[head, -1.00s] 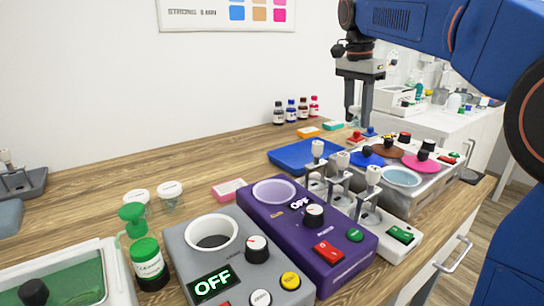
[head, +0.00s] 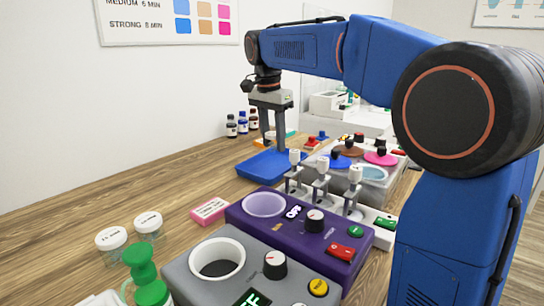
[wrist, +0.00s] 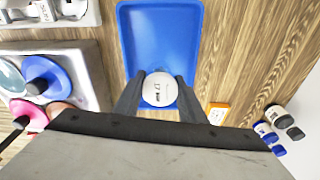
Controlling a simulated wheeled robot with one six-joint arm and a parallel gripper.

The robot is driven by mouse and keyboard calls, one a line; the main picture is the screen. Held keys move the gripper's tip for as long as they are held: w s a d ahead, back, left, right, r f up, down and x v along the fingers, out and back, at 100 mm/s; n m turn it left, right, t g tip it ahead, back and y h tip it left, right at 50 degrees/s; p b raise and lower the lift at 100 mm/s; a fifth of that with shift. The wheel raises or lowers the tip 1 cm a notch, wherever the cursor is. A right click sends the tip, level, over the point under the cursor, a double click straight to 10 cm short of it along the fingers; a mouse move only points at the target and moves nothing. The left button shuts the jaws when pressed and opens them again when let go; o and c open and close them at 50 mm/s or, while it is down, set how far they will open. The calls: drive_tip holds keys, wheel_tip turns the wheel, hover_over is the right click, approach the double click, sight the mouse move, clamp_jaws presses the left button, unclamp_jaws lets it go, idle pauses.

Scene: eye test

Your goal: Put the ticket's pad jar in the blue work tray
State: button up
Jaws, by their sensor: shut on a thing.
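My gripper (wrist: 159,80) is shut on a small jar with a white lid (wrist: 158,91); the lid's print is too small to read. In the wrist view the jar overlaps the near part of the blue work tray (wrist: 160,28). In the head view my gripper (head: 273,141) is just above or at the far side of the blue tray (head: 258,172). I cannot tell whether the jar touches the tray. The visible tray floor is empty. Two other white-lidded jars (head: 111,239) (head: 148,223) stand on the bench at the left.
A purple device (head: 290,228) and a grey device (head: 225,275) stand in front. A row of small levered holders (head: 322,175) is right of the tray. Dark bottles (head: 242,124) stand behind it. A pink box (head: 210,210) lies nearer. The wood left of the tray is clear.

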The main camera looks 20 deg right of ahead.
sight(274, 153)
drive_tip(key=shift+f, duration=2.4)
drive_tip(key=shift+f, duration=0.1)
drive_tip(key=o, duration=1.1)
drive_tip(key=shift+c, duration=0.2)
drive_tip(key=r, duration=0.8)
drive_tip(key=a+r, duration=0.1)
drive_tip(key=r, duration=0.3)
drive_tip(key=shift+s+r, duration=0.1)
drive_tip(key=shift+s, duration=0.3)
